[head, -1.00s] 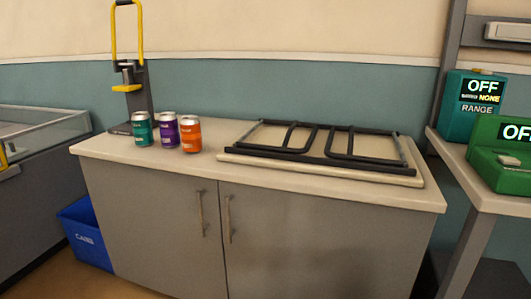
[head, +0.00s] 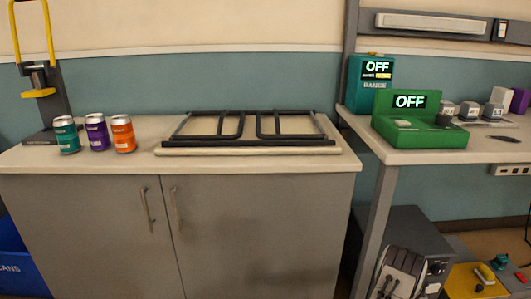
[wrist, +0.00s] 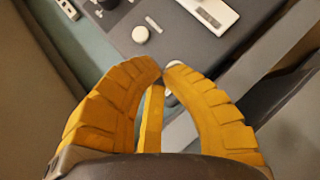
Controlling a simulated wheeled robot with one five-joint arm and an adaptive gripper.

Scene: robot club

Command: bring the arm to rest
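My gripper (wrist: 162,72) shows only in the wrist view. Its two ribbed orange-yellow fingers curve in from both sides and their tips meet or nearly meet, with no object seen held at the tips. A narrow yellow bar shows through the space between the fingers; I cannot tell what it belongs to. My arm and gripper do not show in the head view.
A counter (head: 100,160) bears teal (head: 67,138), purple (head: 97,134) and orange cans (head: 123,136), a can crusher (head: 40,85) and a folded black frame (head: 250,128). A right-hand bench (head: 420,157) bears a green device (head: 415,125) reading OFF.

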